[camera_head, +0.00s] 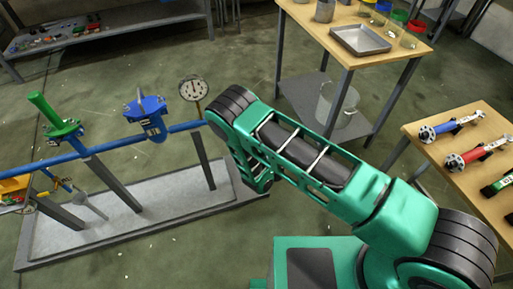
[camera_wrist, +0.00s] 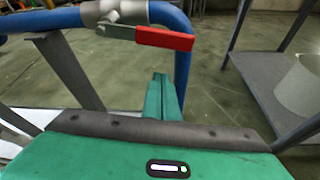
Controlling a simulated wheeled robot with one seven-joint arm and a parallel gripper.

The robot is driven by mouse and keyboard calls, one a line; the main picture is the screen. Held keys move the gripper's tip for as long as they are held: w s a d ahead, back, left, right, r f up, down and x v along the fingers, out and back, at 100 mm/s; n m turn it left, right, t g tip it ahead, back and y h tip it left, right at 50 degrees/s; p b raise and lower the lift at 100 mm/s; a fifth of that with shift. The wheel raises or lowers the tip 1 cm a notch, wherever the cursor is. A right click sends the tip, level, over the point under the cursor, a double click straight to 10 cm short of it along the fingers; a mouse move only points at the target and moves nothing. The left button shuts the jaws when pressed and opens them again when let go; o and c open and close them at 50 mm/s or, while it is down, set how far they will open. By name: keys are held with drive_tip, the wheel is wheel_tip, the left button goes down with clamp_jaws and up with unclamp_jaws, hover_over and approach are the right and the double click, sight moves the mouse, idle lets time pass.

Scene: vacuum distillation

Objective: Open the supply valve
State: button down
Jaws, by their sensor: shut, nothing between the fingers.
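In the wrist view a metal valve body (camera_wrist: 122,12) sits on a blue pipe (camera_wrist: 66,20) and carries a lever with a red grip (camera_wrist: 165,39), which lies roughly along the pipe. My gripper (camera_wrist: 161,78) is shut and empty, its green fingers below the red grip in the picture with a visible gap between. In the head view the pipe (camera_head: 106,146) carries a green-handled valve (camera_head: 62,124) and a blue valve (camera_head: 147,118). My arm hides the red-gripped lever and my gripper there. No label shows which one is the supply valve.
A pressure gauge (camera_head: 193,89) stands on the pipe near my arm. Posts hold the pipe over a grey base slab (camera_head: 160,207). A wooden table (camera_head: 405,52) with a metal tray (camera_head: 360,39) and another bench (camera_head: 488,150) with tools stand at right. Open floor lies behind the pipe.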

drive_tip(key=v, duration=1)
idle(0.6)
drive_tip(key=shift+r, duration=0.1)
